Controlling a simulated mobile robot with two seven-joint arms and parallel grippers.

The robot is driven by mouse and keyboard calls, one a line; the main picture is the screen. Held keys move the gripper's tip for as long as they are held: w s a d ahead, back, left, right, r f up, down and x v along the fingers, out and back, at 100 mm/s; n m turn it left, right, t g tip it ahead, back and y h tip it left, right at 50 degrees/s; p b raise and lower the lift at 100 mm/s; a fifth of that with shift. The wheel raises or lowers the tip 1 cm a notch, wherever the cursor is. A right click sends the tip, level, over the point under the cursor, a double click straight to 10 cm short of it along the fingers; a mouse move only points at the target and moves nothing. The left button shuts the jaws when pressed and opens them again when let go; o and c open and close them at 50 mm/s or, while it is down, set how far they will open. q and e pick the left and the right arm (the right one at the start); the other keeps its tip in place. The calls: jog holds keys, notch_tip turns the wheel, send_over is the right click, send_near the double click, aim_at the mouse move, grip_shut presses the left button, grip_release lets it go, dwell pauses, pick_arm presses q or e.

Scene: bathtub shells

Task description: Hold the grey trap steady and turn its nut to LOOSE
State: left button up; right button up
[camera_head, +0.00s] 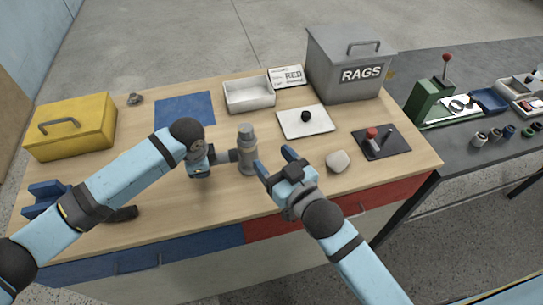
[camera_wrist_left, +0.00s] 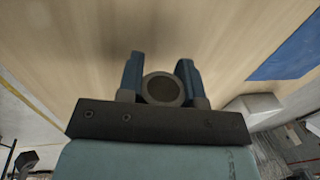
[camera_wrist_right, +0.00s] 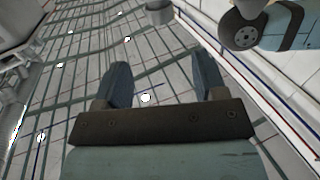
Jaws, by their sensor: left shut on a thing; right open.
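The grey trap (camera_head: 247,160) stands upright near the middle of the wooden bench, with a wider collar (camera_head: 246,134) at its top and a side stub (camera_head: 226,156) pointing left. My left gripper (camera_head: 210,158) is at that stub. In the left wrist view a round grey end (camera_wrist_left: 163,90) sits between the shut fingers. My right gripper (camera_head: 276,161) is open and empty, just right of the trap and apart from it. A grey cylinder, seemingly the trap, shows at the top of the right wrist view (camera_wrist_right: 158,11). No LOOSE mark is readable.
A pale rounded stone-like block (camera_head: 338,161) lies right of my right gripper. A white plate with a black knob (camera_head: 304,122), a white tray (camera_head: 249,95) and a grey RAGS bin (camera_head: 345,70) stand behind. A yellow toolbox (camera_head: 70,128) is at left. A blue mat (camera_head: 185,109) lies clear.

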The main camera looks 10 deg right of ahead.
aim_at(246, 127)
jog(key=w+d+r+n+g+y, duration=0.1)
jog(key=w+d+r+n+y, duration=0.2)
jog(key=w+d+n+y, duration=0.45)
jog(key=w+d+r+n+g+y, duration=0.1)
jog(key=w+d+r+n+y, duration=0.25)
jog(key=w+n, duration=0.65)
jog(key=s+a+f+g, duration=0.2)
jog(key=a+g, duration=0.3)
jog(key=g, duration=0.2)
jog(key=s+a+f+g, duration=0.2)
jog(key=a+g, duration=0.3)
jog(key=g, duration=0.2)
jog(key=s+a+f+g, duration=0.2)
jog(key=a+g, duration=0.3)
jog(key=g, duration=0.2)
jog(key=shift+s+a+f+n, duration=0.1)
jog(key=shift+f+n, duration=0.05)
jog(key=shift+n, duration=0.1)
